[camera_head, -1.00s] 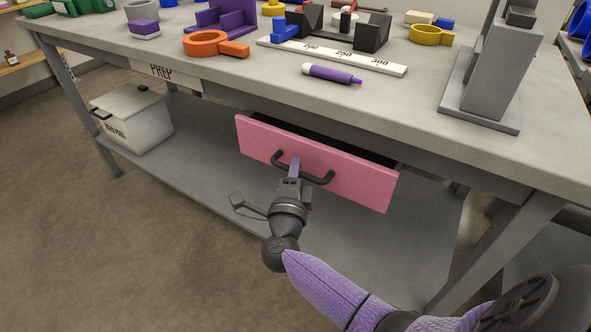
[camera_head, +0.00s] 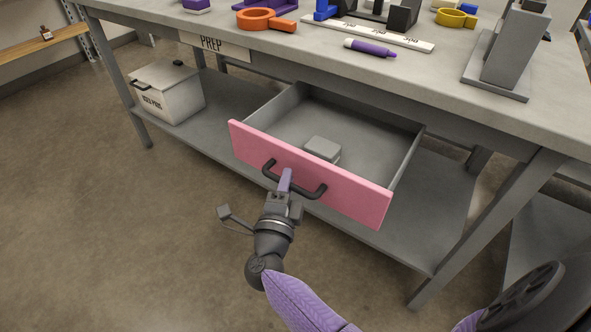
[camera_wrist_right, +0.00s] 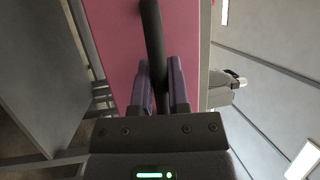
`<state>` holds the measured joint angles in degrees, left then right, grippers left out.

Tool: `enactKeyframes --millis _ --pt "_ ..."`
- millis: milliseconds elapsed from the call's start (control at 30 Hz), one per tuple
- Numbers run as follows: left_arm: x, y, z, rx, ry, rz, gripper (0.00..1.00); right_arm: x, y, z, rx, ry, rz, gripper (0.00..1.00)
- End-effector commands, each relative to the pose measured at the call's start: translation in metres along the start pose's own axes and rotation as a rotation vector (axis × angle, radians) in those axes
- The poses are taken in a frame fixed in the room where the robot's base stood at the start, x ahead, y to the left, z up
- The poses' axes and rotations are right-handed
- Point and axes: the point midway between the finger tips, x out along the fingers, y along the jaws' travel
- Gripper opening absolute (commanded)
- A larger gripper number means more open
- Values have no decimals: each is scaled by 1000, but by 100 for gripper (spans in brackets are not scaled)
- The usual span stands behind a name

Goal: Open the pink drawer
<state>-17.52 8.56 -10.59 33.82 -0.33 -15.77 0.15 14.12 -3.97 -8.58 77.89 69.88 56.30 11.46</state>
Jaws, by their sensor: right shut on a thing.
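The pink drawer (camera_head: 340,191) under the table stands well open, with its grey interior showing. A small light grey box (camera_head: 322,149) lies inside it. The dark drawer handle (camera_head: 309,192) is on the pink front. My right gripper (camera_head: 286,181) is shut on the handle. In the right wrist view the handle (camera_wrist_right: 151,40) runs between the two purple fingers (camera_wrist_right: 160,85), in front of the pink panel (camera_wrist_right: 112,35). My left gripper is not in view.
The table (camera_head: 440,88) above holds an orange ring clamp (camera_head: 258,19), a purple marker (camera_head: 370,48), a white ruler (camera_head: 370,34) and a grey stand (camera_head: 512,50). A white lidded bin (camera_head: 168,92) sits on the lower shelf (camera_head: 215,100). Floor in front is clear.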

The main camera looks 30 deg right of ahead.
Motion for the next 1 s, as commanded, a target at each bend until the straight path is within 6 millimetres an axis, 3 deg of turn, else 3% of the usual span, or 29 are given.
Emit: enactKeyframes --millis 233,700,733,867,1000 --pt "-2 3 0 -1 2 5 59 -13 -1 5 -2 0 5 0" --pt "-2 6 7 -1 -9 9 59 -16 -1 6 -2 0 4 0" --pt "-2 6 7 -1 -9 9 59 -16 -1 6 -2 1 4 24" --pt "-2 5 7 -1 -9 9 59 -15 -2 6 -2 1 3 52" --pt "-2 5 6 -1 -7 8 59 -15 -2 6 -1 1 2 55"
